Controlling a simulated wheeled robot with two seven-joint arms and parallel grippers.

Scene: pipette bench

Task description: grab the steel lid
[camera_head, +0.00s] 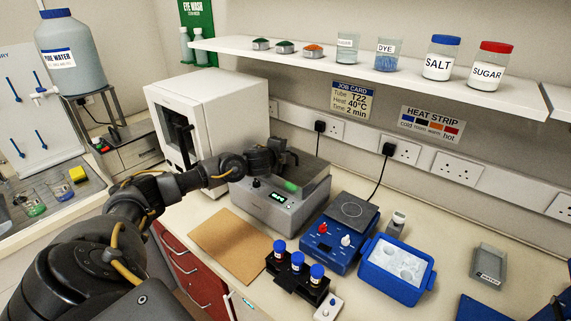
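The grey heating bath (277,209) with a green lit display stands mid-bench. A steel-coloured surface (314,184) shows on its top, which looks like the steel lid; I cannot tell its exact edges or whether it is seated. My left gripper (291,157) is over the back left of the bath, above or at this surface. Its dark fingers are small and partly hidden by its own body, so I cannot tell whether they are open or touch anything. A green patch shows on the bath's top below the gripper. My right gripper is not in view.
A white cabinet (207,104) stands close behind my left arm. A blue hotplate (333,248), a blue ice box (382,285) and a black tube rack (279,277) stand right and in front. A brown mat (229,246) lies bare. A shelf (370,77) hangs above.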

